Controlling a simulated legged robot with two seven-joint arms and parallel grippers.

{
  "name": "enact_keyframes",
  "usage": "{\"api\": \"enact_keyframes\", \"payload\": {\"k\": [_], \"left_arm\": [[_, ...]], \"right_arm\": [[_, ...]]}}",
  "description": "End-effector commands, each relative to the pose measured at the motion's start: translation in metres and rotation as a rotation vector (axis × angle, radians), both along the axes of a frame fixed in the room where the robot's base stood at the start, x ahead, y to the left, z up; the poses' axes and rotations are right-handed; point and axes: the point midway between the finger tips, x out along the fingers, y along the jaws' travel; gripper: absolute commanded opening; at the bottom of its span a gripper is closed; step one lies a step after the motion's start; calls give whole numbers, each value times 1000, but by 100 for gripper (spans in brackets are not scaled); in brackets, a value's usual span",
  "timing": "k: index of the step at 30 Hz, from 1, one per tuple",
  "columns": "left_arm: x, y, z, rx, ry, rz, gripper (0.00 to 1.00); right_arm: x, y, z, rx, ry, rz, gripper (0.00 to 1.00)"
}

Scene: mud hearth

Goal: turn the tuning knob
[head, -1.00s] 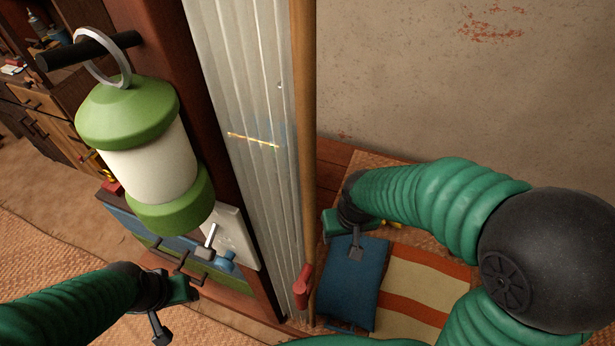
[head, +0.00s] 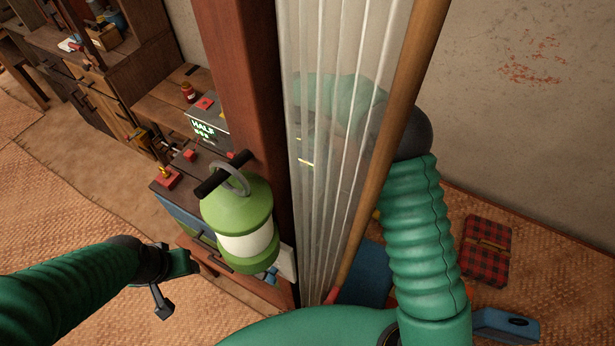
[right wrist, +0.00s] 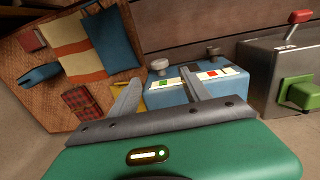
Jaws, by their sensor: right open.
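In the right wrist view a blue box (right wrist: 165,92) has two grey knobs, a left one (right wrist: 159,66) and a right one (right wrist: 212,53). A label with a green square lies by the left knob, one with a red square by the right. I cannot tell which is the tuning knob. My right gripper (right wrist: 160,76) is open; its fingers point at the box, with the left knob between the tips in the picture. No contact is clear. In the head view that hand is blurred behind a translucent curtain (head: 330,110). My left gripper (head: 178,272) hangs over the floor, its jaws unclear.
A green and white lantern (head: 240,222) hangs on a dark peg beside a wooden post (head: 240,70). A slanted wooden pole (head: 392,150) stands by my right arm. A grey box with a red lever (right wrist: 285,70) stands right of the blue box. A sign reads HALF (head: 203,129).

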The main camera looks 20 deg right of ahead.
Motion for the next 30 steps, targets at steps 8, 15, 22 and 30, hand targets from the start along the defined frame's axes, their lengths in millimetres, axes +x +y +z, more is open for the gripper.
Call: {"api": "enact_keyframes", "payload": {"k": [8,15,22,30], "left_arm": [[0,0,15,0,-1,1,52],[0,0,18,0,-1,0,52],[0,0,18,0,0,0,52],[0,0,18,0,-1,1,52]], "right_arm": [[-5,-3,-67,3,3,2,55],[-4,-4,-93,2,-2,1,55],[-5,-4,-93,1,-3,2,55],[-4,-4,-93,1,-3,2,20]]}}
